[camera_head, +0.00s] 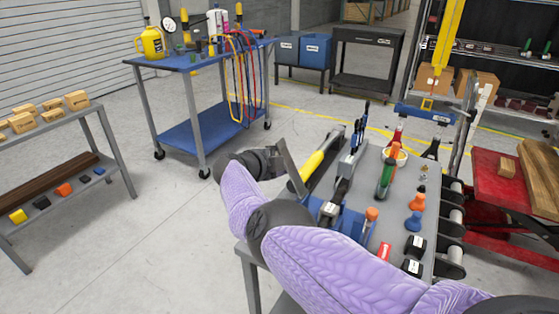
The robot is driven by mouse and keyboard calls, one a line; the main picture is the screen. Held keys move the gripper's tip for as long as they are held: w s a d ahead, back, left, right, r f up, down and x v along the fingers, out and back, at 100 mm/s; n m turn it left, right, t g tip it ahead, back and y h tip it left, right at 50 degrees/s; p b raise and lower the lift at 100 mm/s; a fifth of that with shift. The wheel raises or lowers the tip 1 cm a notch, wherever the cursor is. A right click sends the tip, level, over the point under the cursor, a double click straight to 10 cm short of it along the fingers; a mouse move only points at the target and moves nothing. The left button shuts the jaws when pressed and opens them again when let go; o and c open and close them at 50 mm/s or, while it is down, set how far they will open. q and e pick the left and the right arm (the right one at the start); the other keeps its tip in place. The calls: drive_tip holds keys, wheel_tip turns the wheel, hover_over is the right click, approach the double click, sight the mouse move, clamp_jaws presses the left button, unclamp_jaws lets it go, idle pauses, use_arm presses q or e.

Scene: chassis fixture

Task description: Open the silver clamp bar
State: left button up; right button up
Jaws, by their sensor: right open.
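A work table (432,225) stands in front of me, with a blue fixture (352,222) on its near left part. A long grey bar (336,138) with a yellow part (312,166) runs along the table's left edge. It looks like the silver clamp bar, but I cannot be sure. A dark and blue clamp-like piece (350,165) stands just right of it. My right gripper (293,176) is at the left end of the table, close to the bar's near end. It is open and seems empty; I cannot tell whether it touches the bar. My purple right arm hides the table's near left part. My left gripper is out of view.
Orange and blue knobs (414,220), black blocks (415,245), a green-handled tool (386,176) and small bottles crowd the table. A blue cart (185,62) stands behind left, a wood-block shelf (60,125) at far left, a red cart (490,185) at right. The floor between is clear.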

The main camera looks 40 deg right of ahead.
use_arm(q)
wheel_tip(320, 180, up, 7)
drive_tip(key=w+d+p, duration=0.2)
drive_tip(key=p, duration=0.4)
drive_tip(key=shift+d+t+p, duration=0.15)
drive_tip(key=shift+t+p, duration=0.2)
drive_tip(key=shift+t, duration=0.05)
use_arm(e)
drive_tip(key=v, duration=1)
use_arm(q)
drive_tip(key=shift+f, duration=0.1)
